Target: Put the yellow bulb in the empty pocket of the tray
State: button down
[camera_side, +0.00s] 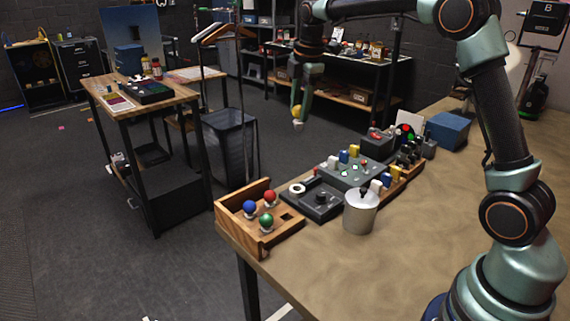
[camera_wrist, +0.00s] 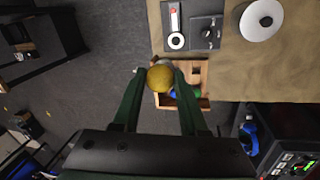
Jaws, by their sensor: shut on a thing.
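My gripper (camera_side: 299,106) is shut on the yellow bulb (camera_wrist: 160,77) and holds it high in the air, well above the table's height. In the side view the bulb (camera_side: 297,112) hangs at the fingertips, its pale base downward. The wooden tray (camera_side: 236,238) sits at the near left table corner. It holds a blue bulb (camera_side: 250,207), a red bulb (camera_side: 270,196) and a green bulb (camera_side: 266,221). Its empty pocket (camera_side: 286,216) is a dark square at the right. In the wrist view the yellow bulb partly covers the tray (camera_wrist: 206,103); the red bulb is hidden there.
A dark box with a knob (camera_side: 318,201) and a silver cylinder (camera_side: 360,212) stand right of the tray. Several panels with coloured buttons and blocks (camera_side: 352,172) lie behind. A blue box (camera_side: 448,130) is further back. The table front (camera_side: 400,270) is clear.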

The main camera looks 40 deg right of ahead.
jog(key=shift+s+a+f, duration=1)
jog(key=shift+a+f, duration=0.55)
jog(key=shift+f, duration=1.45)
jog(key=shift+s+a+f, duration=0.95)
jog(key=shift+a+f, duration=0.6)
jog(key=shift+f, duration=1.45)
jog(key=shift+s+a+f, duration=1)
jog(key=shift+a+f, duration=0.55)
jog(key=shift+f, duration=1.45)
jog(key=shift+d+f, duration=0.1)
jog(key=shift+f, duration=1.45)
jog(key=shift+c, duration=1.8)
grip_release()
jog(key=shift+o, duration=0.3)
jog(key=shift+o, duration=0.5)
